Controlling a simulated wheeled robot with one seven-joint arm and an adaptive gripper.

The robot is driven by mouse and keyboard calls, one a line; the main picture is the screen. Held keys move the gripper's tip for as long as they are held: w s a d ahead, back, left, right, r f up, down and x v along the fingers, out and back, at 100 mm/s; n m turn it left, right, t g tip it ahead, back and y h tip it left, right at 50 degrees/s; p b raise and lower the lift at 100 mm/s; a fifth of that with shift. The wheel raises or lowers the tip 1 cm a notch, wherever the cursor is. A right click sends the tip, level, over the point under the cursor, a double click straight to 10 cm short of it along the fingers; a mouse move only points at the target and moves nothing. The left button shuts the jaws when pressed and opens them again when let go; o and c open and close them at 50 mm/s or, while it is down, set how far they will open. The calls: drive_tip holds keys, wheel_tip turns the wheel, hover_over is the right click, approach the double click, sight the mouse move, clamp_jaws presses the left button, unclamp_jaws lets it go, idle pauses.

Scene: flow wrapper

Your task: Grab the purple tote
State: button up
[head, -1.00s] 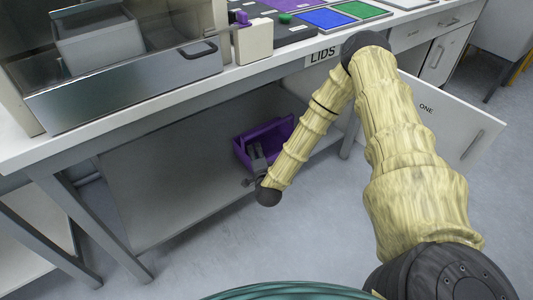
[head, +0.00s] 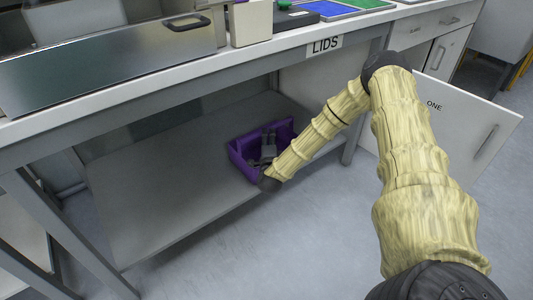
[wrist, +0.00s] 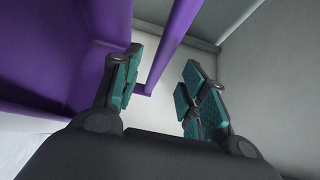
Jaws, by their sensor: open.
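The purple tote (head: 239,160) sits on the lower shelf under the bench. It fills the left of the wrist view (wrist: 45,55), close to the camera. My gripper (head: 269,140) is at the tote, over its opening in the head view, and hides part of its inside. In the wrist view my gripper (wrist: 163,82) is open, with teal pads. A purple bar of the tote (wrist: 178,40) shows in the gap between the fingers, nearer the left one. I cannot tell whether a finger touches the tote.
The grey lower shelf (head: 165,170) is bare left of the tote. The bench top (head: 110,103) marked LIDS overhangs it. A frame leg (head: 352,140) stands to the right, near an open white door (head: 480,115) marked ONE.

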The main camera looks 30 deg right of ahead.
drive_tip(key=b+x, duration=0.1)
drive_tip(key=x, duration=0.2)
drive_tip(key=b+x, duration=0.2)
drive_tip(key=shift+w, duration=0.5)
clamp_jaws()
drive_tip(key=shift+a+r, duration=0.1)
